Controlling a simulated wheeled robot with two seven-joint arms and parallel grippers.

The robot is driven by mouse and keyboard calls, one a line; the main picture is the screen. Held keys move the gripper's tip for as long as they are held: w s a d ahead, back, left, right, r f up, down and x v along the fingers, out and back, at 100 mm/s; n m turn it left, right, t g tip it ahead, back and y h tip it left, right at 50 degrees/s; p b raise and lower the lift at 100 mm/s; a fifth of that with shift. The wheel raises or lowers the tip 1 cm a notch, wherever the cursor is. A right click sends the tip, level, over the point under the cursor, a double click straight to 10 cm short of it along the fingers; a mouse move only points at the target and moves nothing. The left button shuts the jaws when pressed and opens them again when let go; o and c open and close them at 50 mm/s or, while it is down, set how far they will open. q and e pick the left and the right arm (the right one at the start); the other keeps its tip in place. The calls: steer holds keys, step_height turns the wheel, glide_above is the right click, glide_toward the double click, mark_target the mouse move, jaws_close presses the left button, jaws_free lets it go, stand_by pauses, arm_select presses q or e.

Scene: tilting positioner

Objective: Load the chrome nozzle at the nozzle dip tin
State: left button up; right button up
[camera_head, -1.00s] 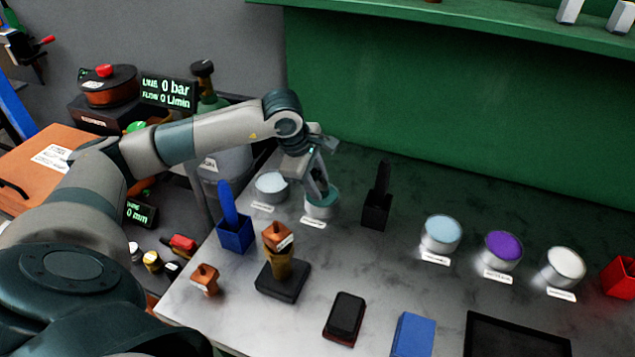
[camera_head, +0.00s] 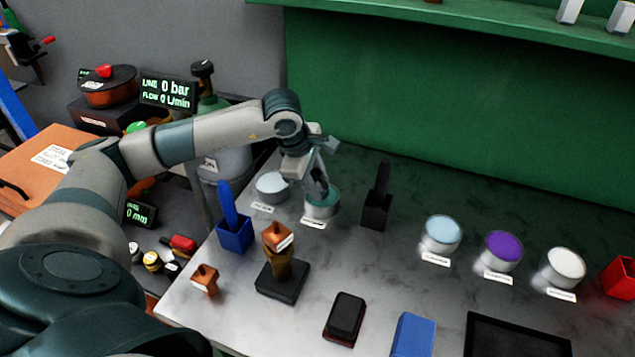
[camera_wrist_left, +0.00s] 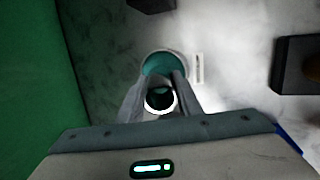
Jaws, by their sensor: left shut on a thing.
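My left gripper (camera_head: 318,184) is over the tin with teal contents (camera_head: 322,206) near the back left of the table. In the left wrist view the gripper (camera_wrist_left: 160,92) is shut on the chrome nozzle (camera_wrist_left: 160,101), which shows as a bright ring with a dark middle. The teal tin (camera_wrist_left: 164,64) lies just beyond the fingertips there. In the head view the fingers hide the nozzle, and I cannot tell whether it touches the teal contents. My right gripper is not in view.
A tin with pale contents (camera_head: 272,187) stands just left. A black holder (camera_head: 377,208) is to the right, a blue holder (camera_head: 235,234) in front left. A copper piece sits on a dark stand (camera_head: 281,279). More tins, including a purple one (camera_head: 502,250), stand at the right.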

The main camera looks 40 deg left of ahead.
mark_target(318, 171)
arm_select(q)
steer(key=shift+s, duration=0.1)
steer(key=shift+r+p, duration=0.35)
steer(key=shift+r, duration=0.45)
steer(key=shift+r+p, duration=0.95)
steer(key=shift+r, duration=1.75)
